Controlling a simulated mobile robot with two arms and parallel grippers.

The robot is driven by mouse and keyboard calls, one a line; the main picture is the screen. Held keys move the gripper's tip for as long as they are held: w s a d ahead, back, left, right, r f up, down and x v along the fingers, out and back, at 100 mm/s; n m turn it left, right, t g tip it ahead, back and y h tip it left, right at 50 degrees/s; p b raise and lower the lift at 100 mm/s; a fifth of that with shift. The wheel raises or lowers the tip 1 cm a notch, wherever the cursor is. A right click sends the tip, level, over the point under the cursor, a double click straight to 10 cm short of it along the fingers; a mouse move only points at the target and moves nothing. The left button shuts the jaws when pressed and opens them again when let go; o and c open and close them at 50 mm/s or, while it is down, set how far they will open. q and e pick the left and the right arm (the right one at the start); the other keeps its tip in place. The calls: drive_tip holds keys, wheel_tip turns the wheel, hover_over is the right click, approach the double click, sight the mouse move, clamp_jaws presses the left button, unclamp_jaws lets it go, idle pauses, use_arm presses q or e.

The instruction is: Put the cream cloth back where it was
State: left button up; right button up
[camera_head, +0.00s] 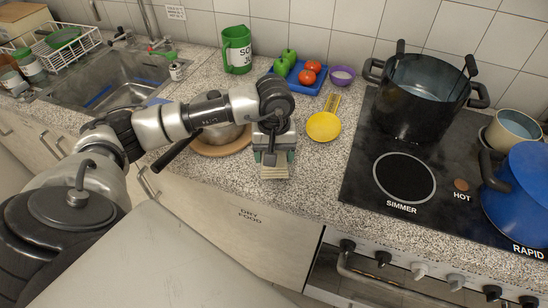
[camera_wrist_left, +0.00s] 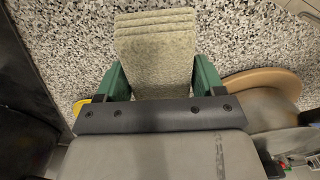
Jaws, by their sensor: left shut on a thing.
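The cream cloth (camera_head: 275,173) is a folded, layered pad near the front edge of the counter, in front of the pan on the round wooden board. It also fills the top middle of the left wrist view (camera_wrist_left: 155,45). My left gripper (camera_head: 273,157) is shut on the cloth, with its green fingers on either side of it in the left wrist view (camera_wrist_left: 162,78). I cannot tell whether the cloth touches the counter or hangs just above it. My right gripper is not in view.
A pan (camera_head: 221,134) sits on a wooden board (camera_head: 222,151) left of the gripper. A yellow ladle-like item (camera_head: 323,126), blue tray (camera_head: 303,86) and purple bowl (camera_head: 343,76) lie behind. The stove (camera_head: 350,185) is to the right. Counter (camera_head: 315,180) between is clear.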

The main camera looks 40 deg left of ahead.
use_arm(q)
wheel_tip(320, 180, down, 2)
drive_tip(key=shift+f+p, duration=0.25)
drive_tip(key=shift+p, duration=0.1)
drive_tip(key=shift+f, duration=0.3)
drive_tip(key=o, duration=0.9)
drive_tip(key=shift+r, duration=0.1)
drive_tip(key=shift+r, duration=0.5)
wheel_tip(320, 180, up, 11)
drive_tip(key=b, duration=0.2)
drive_tip(key=shift+r+b, duration=0.1)
drive_tip(key=shift+b, duration=0.2)
drive_tip(key=shift+s, duration=0.1)
